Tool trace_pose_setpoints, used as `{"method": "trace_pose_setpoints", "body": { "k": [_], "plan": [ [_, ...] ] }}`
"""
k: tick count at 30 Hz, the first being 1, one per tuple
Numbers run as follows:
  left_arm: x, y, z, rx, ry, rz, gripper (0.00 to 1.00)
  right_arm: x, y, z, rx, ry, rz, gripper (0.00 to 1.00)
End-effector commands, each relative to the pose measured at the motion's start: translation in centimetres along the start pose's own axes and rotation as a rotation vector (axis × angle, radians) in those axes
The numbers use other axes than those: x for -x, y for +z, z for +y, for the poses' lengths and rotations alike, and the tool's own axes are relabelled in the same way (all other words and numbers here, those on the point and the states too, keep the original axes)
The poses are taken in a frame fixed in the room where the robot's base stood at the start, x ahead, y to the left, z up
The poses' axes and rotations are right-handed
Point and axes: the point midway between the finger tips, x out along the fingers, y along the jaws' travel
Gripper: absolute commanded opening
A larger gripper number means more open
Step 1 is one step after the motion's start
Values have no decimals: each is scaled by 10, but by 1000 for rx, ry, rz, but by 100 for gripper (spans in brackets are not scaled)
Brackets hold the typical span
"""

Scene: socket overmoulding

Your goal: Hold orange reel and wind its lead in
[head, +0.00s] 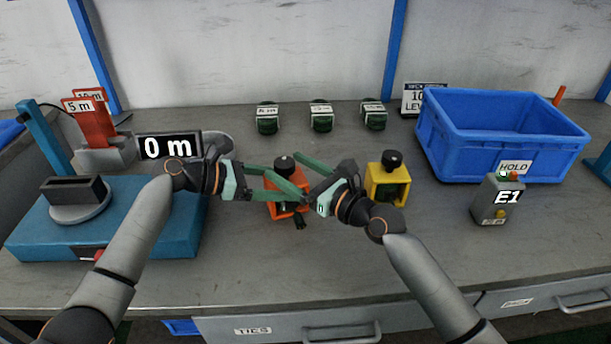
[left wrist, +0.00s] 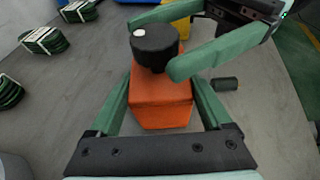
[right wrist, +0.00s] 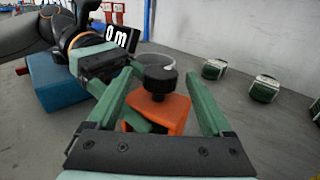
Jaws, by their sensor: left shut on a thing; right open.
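A yellow reel (head: 387,182) stands just right of my right gripper. Several green coils (head: 321,117) sit behind. A blue machine (head: 150,220) and a "0 m" display (head: 170,146) are left.

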Motion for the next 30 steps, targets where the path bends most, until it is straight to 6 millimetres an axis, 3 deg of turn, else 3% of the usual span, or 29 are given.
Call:
{"method": "trace_pose_setpoints", "body": {
  "k": [18, 30],
  "plan": [
    [0, 1, 0, -1, 1, -2, 20, 107, -1, 0, 0, -1, 3, 84],
    [0, 1, 0, -1, 1, -2, 20, 117, 0, 0, 1, 0, 1, 84]
  ]
}}
